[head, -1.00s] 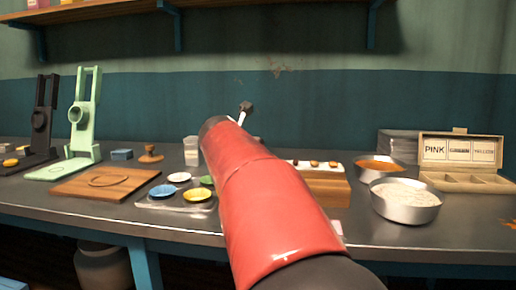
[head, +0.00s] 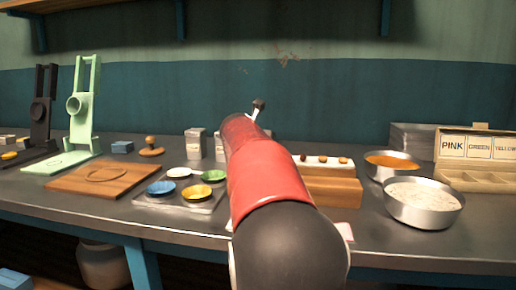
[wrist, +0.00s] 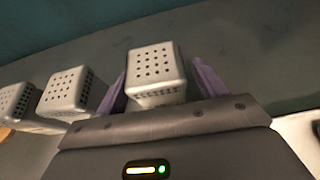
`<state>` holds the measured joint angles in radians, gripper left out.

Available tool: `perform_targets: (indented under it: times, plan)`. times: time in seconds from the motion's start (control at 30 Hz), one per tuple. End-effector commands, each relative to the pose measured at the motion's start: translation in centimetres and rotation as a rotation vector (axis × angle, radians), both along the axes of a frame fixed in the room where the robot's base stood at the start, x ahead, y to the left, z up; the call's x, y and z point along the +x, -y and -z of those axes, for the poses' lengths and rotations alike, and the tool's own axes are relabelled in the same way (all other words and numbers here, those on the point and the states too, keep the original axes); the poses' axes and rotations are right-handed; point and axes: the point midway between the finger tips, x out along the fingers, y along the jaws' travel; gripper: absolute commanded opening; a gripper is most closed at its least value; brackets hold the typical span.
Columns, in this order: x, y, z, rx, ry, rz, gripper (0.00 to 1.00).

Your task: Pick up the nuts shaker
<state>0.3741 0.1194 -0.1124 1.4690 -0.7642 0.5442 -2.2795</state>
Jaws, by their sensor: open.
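Three pale square shakers with perforated tops stand in a row in the wrist view. The right one (wrist: 152,65) lies between the two purple fingers of my open gripper (wrist: 160,72), with a small gap visible on each side. The middle shaker (wrist: 70,92) is just left of the left finger, and another shaker (wrist: 15,103) is at the left edge. No readable label shows which is the nuts shaker. In the head view, two shakers (head: 195,143) (head: 220,147) show left of my red arm, which hides my gripper there.
A tray with coloured dishes (head: 180,206) and a wooden board (head: 103,178) are to the left. A wooden block with nuts (head: 333,188), metal bowls (head: 422,210) and a labelled box (head: 478,180) are to the right. A wall (head: 330,95) stands behind.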

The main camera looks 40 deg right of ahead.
Motion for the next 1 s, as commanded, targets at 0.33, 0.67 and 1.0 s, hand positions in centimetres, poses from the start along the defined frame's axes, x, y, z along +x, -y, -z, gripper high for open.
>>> perform_targets:
  times: [0.33,0.67,1.0]
  plan:
    - [0.0,0.0,0.0,-0.001,0.001,-0.001,0.43]
    - [0.0,-0.1,-0.1,-0.001,0.002,-0.001,0.21]
    - [0.0,0.0,-4.5,-0.002,0.006,-0.001,0.21]
